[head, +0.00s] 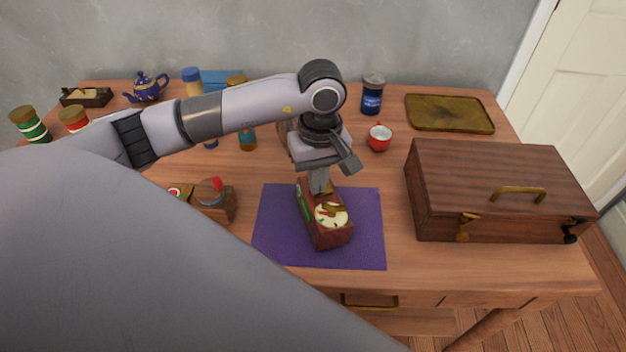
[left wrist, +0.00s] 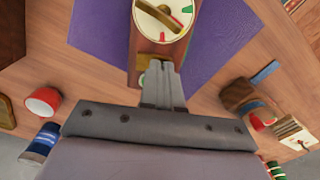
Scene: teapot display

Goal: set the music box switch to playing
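The music box (head: 327,238), a reddish-brown wooden box, lies on a purple mat (head: 276,230). Its top has a round cream dial (head: 323,219) with a brass pointer and small coloured marks. In the left wrist view the dial (left wrist: 178,35) is at the top edge, partly cut off, with green and red marks and the brass pointer across it. My left gripper (head: 322,188) points down over the far end of the box, just behind the dial. Its fingers (left wrist: 163,82) are together, beside a brass part of the box; I cannot tell whether they touch it. My right gripper is not in view.
A large wooden case (head: 490,195) with brass handle stands right of the mat. A red mug (head: 380,137), blue jar (head: 372,95) and brass tray (head: 450,114) are behind. A wooden grinder-like object (head: 215,203) is left of the mat. The mat's right part is clear.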

